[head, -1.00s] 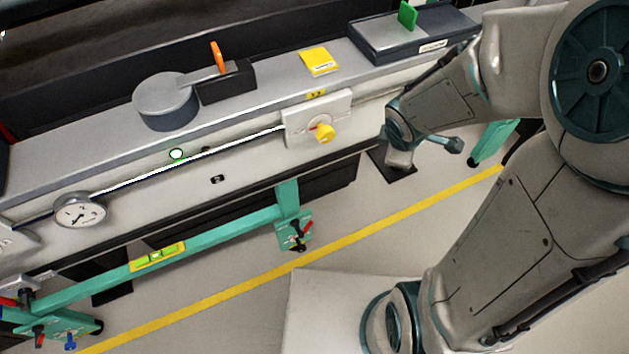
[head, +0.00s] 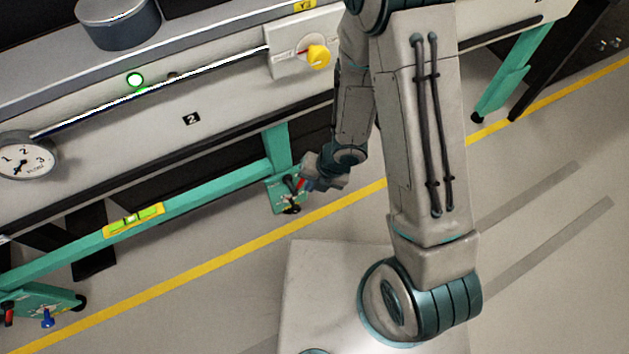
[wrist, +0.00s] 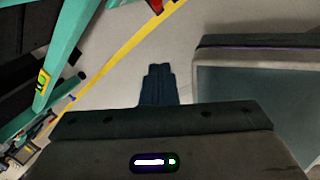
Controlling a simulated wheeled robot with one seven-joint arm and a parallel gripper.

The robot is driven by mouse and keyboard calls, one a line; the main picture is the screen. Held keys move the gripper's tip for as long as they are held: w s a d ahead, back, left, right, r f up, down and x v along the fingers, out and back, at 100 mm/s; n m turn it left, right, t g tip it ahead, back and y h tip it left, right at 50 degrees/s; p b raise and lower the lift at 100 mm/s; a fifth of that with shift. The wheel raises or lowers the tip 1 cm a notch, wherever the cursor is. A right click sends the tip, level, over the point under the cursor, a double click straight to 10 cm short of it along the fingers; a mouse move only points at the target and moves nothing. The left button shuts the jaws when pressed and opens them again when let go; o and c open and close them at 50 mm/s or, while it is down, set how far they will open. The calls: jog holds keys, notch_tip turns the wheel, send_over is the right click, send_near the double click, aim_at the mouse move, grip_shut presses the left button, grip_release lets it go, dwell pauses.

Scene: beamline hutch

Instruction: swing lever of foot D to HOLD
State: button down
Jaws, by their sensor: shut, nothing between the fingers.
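A teal foot plate (head: 277,197) hangs below the middle post of the frame, with a small red lever (head: 302,184) and dark parts on it. Its letter cannot be read. My gripper (head: 330,183) is just right of this foot in the head view and partly overlaps it; I cannot tell if they touch. In the wrist view its fingers (wrist: 158,72) are together and empty, pointing over bare floor. A red lever end shows at the top edge of the wrist view (wrist: 155,4). A second foot plate (head: 60,298) with a blue knob (head: 47,319) stands at the lower left.
A teal rail (head: 200,198) carrying a yellow-green level (head: 133,217) runs left of the middle foot. A white panel with a yellow knob (head: 319,55) sits above. A yellow floor line (head: 210,270) crosses open floor. A grey box-like surface (wrist: 255,110) fills the wrist view's right.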

aim_at(302, 181)
jog(key=w+a+f+b, duration=0.1)
jog(key=w+a+f, duration=0.1)
jog(key=w+f, duration=0.2)
jog(key=shift+d+x, duration=0.3)
jog(key=shift+x, duration=1.05)
